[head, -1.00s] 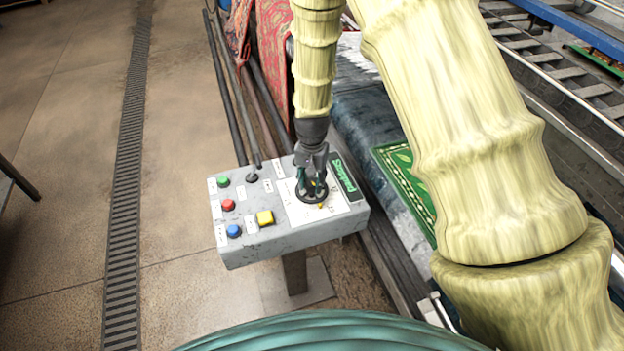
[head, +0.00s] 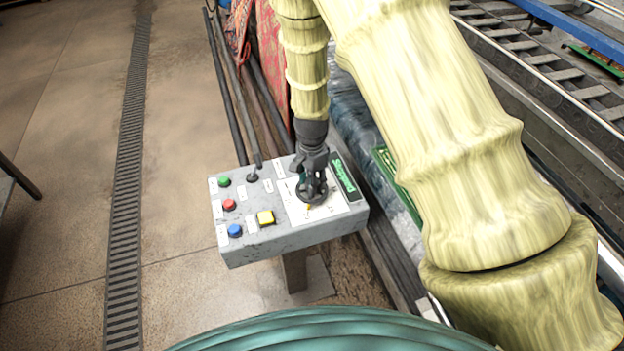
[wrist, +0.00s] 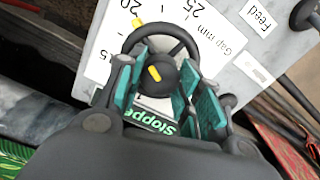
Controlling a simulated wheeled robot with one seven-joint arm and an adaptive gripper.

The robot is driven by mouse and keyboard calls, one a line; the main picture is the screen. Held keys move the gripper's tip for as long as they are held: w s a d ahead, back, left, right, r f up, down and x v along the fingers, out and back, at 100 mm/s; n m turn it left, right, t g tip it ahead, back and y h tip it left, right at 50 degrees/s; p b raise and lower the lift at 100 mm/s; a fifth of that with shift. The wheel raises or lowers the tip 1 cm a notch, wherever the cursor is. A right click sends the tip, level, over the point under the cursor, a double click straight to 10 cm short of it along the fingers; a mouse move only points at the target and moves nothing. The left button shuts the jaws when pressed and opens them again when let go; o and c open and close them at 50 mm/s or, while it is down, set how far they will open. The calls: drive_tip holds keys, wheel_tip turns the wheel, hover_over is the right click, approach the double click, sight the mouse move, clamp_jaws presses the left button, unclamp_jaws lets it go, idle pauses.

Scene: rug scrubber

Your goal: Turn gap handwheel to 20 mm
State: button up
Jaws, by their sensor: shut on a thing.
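The gap handwheel (wrist: 184,35) is a dark spoked ring with a round hub, on the white scale plate of the control box. A yellow pointer on its rim sits close to the 20 mark in the wrist view, and another yellow mark shows on the hub. My gripper (wrist: 160,82) has its green-padded fingers on both sides of the hub and is shut on the handwheel. In the head view the gripper (head: 312,187) comes down from above and hides much of the wheel (head: 302,196). The scale (wrist: 105,45) shows 20 and 25; another label is partly cut off.
A display (head: 345,178) beside the wheel reads "Stopped" in green. The rug machine lies at the right; open floor at the left.

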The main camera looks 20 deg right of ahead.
idle(0.4)
drive_tip(key=o, duration=1.1)
drive_tip(key=shift+c, duration=0.2)
wheel_tip(320, 180, up, 12)
